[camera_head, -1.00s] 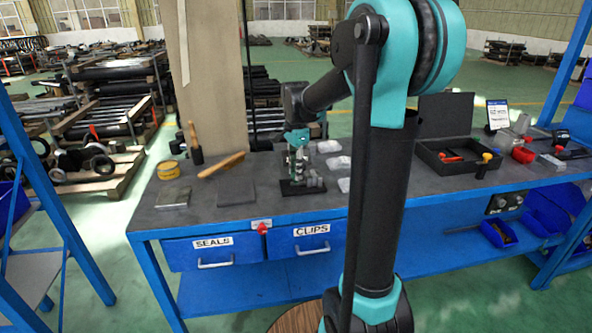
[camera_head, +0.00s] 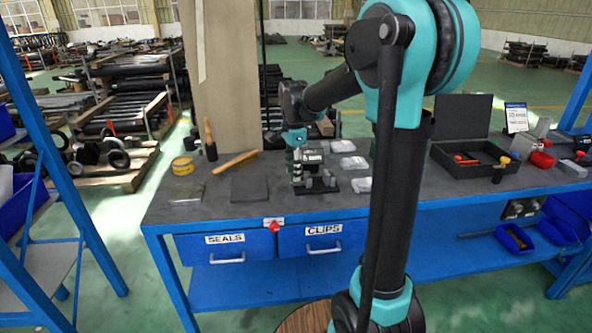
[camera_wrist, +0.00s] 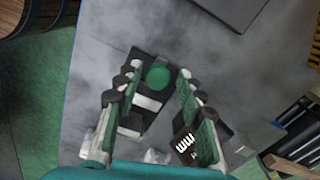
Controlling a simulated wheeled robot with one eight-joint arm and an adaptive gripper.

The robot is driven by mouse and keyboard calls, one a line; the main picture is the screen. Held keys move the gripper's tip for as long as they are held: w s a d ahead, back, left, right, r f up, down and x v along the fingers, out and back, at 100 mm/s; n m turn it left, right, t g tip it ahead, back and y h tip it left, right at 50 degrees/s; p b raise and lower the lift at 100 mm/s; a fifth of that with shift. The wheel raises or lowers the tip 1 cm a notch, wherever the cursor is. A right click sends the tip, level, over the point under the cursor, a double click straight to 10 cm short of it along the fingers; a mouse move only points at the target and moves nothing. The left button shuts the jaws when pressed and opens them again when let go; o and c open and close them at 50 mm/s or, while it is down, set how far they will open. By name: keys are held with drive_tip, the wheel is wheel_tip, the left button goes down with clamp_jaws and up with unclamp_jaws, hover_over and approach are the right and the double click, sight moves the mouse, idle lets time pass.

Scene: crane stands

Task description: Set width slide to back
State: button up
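A small fixture with a black base plate (camera_head: 326,187) and grey blocks stands on the bench. In the wrist view it shows as dark and light parts with a round green knob (camera_wrist: 158,77) and a dark block marked "mm" (camera_wrist: 184,146). I cannot tell for sure which part is the width slide. My gripper (camera_head: 298,172) points down at the fixture's left side. In the wrist view my gripper (camera_wrist: 160,84) is open, its fingers on either side of the green knob. Whether the fingers touch anything is unclear, and they hide part of the fixture.
On the bench (camera_head: 215,208) lie a dark pad (camera_head: 250,189), a wooden-handled tool (camera_head: 236,162), a yellow tin (camera_head: 182,166) and white packets (camera_head: 354,163). An open black case (camera_head: 470,165) stands to the right. Drawers (camera_head: 322,238) sit under the front edge.

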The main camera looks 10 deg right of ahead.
drive_tip(key=shift+o, duration=0.3)
drive_tip(key=shift+d, duration=0.1)
wheel_tip(320, 180, up, 12)
idle(0.4)
